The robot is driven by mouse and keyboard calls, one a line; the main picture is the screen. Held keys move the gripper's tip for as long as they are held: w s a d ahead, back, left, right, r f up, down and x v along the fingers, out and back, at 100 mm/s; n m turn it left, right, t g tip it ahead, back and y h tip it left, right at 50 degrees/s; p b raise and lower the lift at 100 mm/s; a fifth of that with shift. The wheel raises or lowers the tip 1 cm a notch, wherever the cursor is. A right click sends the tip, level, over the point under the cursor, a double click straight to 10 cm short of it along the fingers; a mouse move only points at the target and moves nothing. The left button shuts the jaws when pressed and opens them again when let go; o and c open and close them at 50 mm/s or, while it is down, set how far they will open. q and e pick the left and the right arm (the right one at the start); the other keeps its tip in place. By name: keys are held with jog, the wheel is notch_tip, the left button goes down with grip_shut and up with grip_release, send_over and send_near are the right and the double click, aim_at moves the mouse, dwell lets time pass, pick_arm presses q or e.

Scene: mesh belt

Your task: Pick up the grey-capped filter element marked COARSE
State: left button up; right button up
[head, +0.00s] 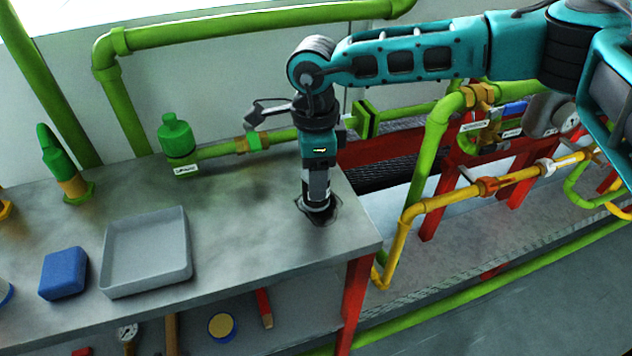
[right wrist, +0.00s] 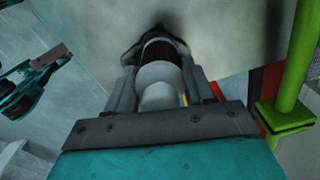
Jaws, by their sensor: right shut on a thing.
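My right gripper (head: 318,196) points straight down over the right end of the grey bench, near its front corner. It is shut on a filter element (head: 317,205), a short upright cylinder with a dark body. In the right wrist view the element's pale grey cap (right wrist: 160,82) sits between the two fingers, with its dark ribbed side (right wrist: 163,50) beyond. Its foot is at or just above the bench top; I cannot tell which. No COARSE marking is readable. A teal and black part of my other arm (right wrist: 30,88) shows at the left there; its jaws are unclear.
A grey open tray (head: 146,285) and a blue block (head: 64,273) are at the left of the bench (head: 250,235). A green capped fitting (head: 178,140) and green pipe run along the back. Yellow pipe (head: 470,192) and red supports stand right. The bench between tray and gripper is clear.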

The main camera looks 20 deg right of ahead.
jog(key=shift+c, duration=0.9)
jog(key=shift+r, duration=0.15)
